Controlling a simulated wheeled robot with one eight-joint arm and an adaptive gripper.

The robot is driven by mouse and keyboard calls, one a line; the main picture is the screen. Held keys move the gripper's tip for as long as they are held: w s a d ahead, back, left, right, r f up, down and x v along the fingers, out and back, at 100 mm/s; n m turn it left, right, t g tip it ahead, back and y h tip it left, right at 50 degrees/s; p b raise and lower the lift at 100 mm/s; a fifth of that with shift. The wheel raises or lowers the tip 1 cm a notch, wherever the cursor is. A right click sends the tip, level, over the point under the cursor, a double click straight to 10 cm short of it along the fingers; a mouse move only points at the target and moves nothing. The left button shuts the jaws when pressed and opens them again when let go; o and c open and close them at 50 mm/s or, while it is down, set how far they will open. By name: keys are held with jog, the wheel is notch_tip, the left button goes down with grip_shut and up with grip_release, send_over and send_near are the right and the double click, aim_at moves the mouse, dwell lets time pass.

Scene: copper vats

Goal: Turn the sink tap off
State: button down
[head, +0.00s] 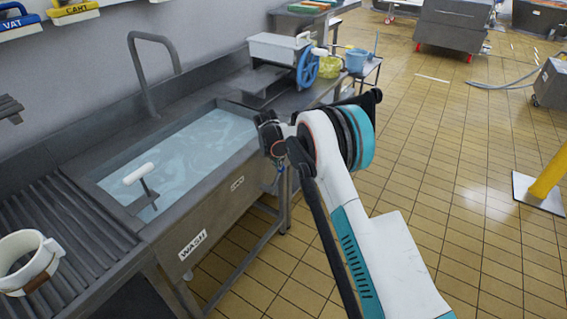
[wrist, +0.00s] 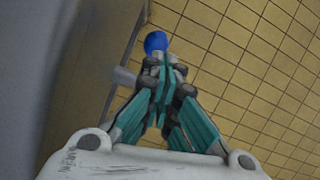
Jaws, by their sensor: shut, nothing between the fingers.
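The metal sink (head: 215,200) is filled with pale blue water (head: 190,150). A tall grey curved spout (head: 151,75) rises behind it; no stream of water from it can be made out. In the head view, my arm covers the sink's front right corner, and a small bit of blue shows below the wrist. The fingers are mostly hidden there.
A white-handled tool (head: 140,174) stands in the water. A blue wheel (head: 307,68) and a blue bucket (head: 356,60) are beyond the sink. The tiled floor at right is mostly clear, with a yellow post (head: 550,172).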

jog(key=w+d+r+p, duration=0.3)
jog(key=r, duration=0.5)
jog(key=shift+w+d+r, duration=0.15)
jog(key=shift+w+r, duration=0.15)
jog(key=shift+r, duration=0.1)
jog(key=s+d+r+m+t, duration=0.1)
jog(key=s+d+r+m, duration=0.3)
jog(key=r, duration=0.5)
jog(key=s+d+r+m, duration=0.1)
jog(key=s+r+m, duration=0.4)
jog(key=r, duration=0.4)
jog(key=s+d+r+m+y, duration=0.1)
jog(key=s+d+r+m, duration=0.15)
jog(key=s+r, duration=0.4)
jog(key=s+d+r+m, duration=0.2)
jog(key=s+r+m, duration=0.2)
jog(key=s, duration=0.5)
jog(key=s+d+r+m+t, duration=0.15)
jog(key=s+m, duration=0.65)
jog(key=s, duration=0.8)
jog(key=s+d+f+m, duration=0.1)
jog(key=s+f+m, duration=0.2)
jog(key=s, duration=0.4)
jog(key=s+d+f+m+t+y, duration=0.1)
jog(key=s+f+m, duration=0.2)
jog(key=s, duration=0.4)
jog(key=shift+s+f+m, duration=0.25)
jog(key=shift+s+m, duration=0.05)
jog(key=shift+m, duration=0.45)
